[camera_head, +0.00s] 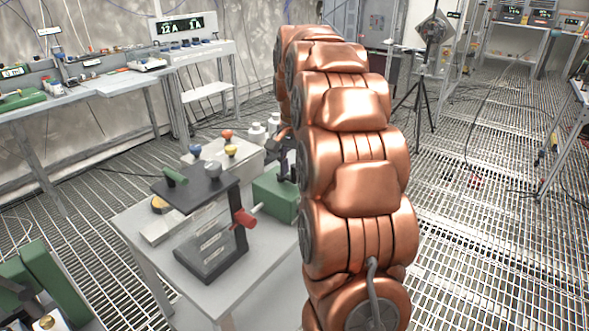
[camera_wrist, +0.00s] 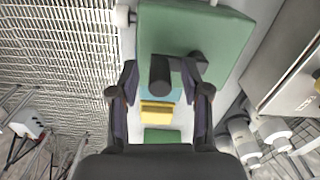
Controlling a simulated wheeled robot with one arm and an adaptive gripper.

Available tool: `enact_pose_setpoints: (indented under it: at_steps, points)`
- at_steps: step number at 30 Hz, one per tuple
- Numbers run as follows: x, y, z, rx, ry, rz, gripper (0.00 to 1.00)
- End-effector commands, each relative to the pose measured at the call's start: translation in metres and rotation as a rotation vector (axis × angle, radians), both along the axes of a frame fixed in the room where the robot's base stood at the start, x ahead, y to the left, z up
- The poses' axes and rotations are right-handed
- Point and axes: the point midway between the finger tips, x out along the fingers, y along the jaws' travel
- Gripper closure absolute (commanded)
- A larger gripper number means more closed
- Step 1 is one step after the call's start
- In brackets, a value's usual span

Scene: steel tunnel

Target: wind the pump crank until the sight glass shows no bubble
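A green box-shaped unit (camera_head: 272,196), which I take to be the pump, sits at the table's right edge, partly hidden by my copper arm. In the wrist view its green body (camera_wrist: 200,32) fills the top middle. A dark crank with a round knob (camera_wrist: 160,75) stands out from it. My gripper (camera_wrist: 162,72) is open, its fingers on either side of the knob with visible gaps. A teal patch (camera_wrist: 174,95) and a yellow block (camera_wrist: 156,113) show behind and below the knob. I cannot tell whether the teal patch is the sight glass, or see any bubble.
A dark grey machine with a red handle (camera_head: 244,218) stands on the table, left of the green unit. A pale box with coloured knobs (camera_head: 230,152) and white bottles (camera_head: 258,133) are behind it. A tripod (camera_head: 424,95) stands on the open grated floor.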

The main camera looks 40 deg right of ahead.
Motion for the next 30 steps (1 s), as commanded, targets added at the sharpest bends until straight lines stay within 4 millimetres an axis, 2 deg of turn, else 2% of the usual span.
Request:
enact_pose_setpoints:
  at_steps: [11,24,30]
  points:
    - [0.000,0.000,0.005,0.000,0.000,0.000,0.52]
    - [0.001,0.000,0.056,-0.002,-0.003,0.000,0.52]
    - [0.000,0.000,0.070,-0.001,-0.001,0.000,0.52]
